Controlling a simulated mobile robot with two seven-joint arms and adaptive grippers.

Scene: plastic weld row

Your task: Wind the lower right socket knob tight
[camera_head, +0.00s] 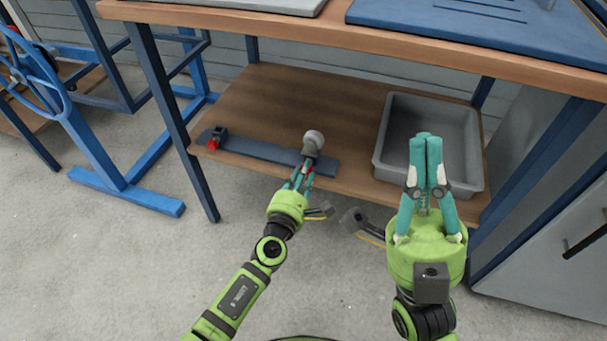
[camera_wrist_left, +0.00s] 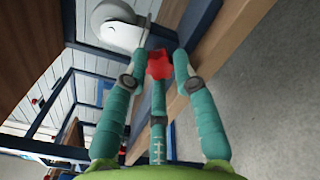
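The lower right socket is a grey fitting with a pale round head (camera_head: 313,142) at the right end of a dark bar (camera_head: 262,151) on the lower shelf. Its red knob (camera_wrist_left: 160,65) sits among the fingertips of my left gripper (camera_wrist_left: 159,62); small gaps show at its sides, and contact with the middle finger is unclear. The pale head (camera_wrist_left: 115,27) is beyond the knob. In the head view my left gripper (camera_head: 301,176) is at the shelf's front edge, mostly covering this knob. My right gripper (camera_head: 427,150) is shut and empty, in front of the grey bin.
Another red knob (camera_head: 214,140) is at the bar's left end. A grey bin (camera_head: 390,130) stands on the shelf at right. The worktop (camera_head: 300,30) overhangs the shelf, and a dark table leg (camera_head: 180,130) is at left. Shelf space behind the bar is clear.

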